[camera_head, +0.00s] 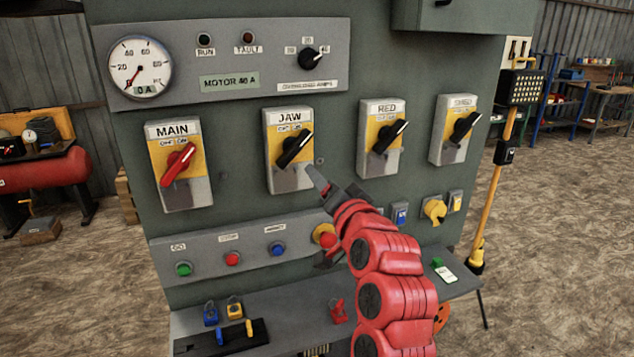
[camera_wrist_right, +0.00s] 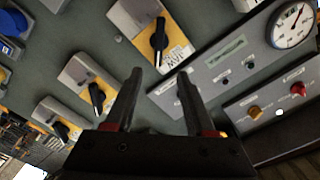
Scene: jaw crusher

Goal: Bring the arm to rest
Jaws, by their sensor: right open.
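My right arm (camera_head: 385,265) is red and reaches up from the bottom of the head view. Its gripper (camera_head: 320,182) is in front of the grey-green control cabinet, just below and right of the JAW switch (camera_head: 289,150). In the right wrist view the two dark fingers of this gripper (camera_wrist_right: 160,78) are apart, with nothing between them. I cannot tell the exact gap between the fingertips and the cabinet. My left gripper is not in view.
The cabinet carries a MAIN switch (camera_head: 180,165) with a red handle, two more switches to the right, a gauge (camera_head: 139,66) and a push-button row (camera_head: 230,256). A shelf (camera_head: 290,335) below holds padlocks. A yellow post (camera_head: 492,190) stands at right.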

